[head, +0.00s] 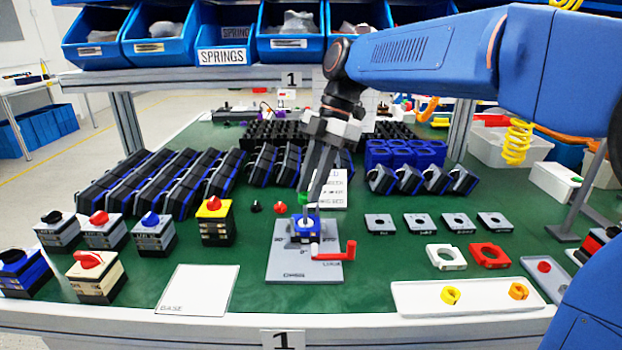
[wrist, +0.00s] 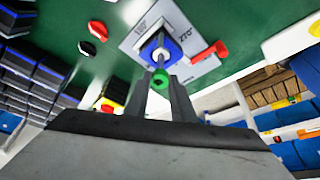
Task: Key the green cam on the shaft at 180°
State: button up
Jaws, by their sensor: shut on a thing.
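The green cam (head: 303,198) is pinched between the fingertips of my gripper (head: 308,208), above the blue switch body. In the wrist view the green cam (wrist: 160,80) sits between the two fingers of my gripper (wrist: 160,84). The shaft (wrist: 160,61) rises from the blue body (wrist: 161,46) and lines up with the cam. I cannot tell whether the cam is around the shaft's tip or just short of it. The blue body (head: 305,229) stands on a grey fixture plate (head: 300,266) with angle marks; 180° and 270° show in the wrist view.
A red lever (head: 335,251) is at the fixture's right. Black and red knobs (head: 280,207) lie left of my gripper. A white tray (head: 420,300) holds yellow and orange rings. Finished switches (head: 100,232) stand left, and a blank BASE plate (head: 198,290) lies in front.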

jog(key=shift+f, duration=1.1)
dwell(0.3)
jog(key=o, duration=1.1)
jog(key=shift+c, duration=0.2)
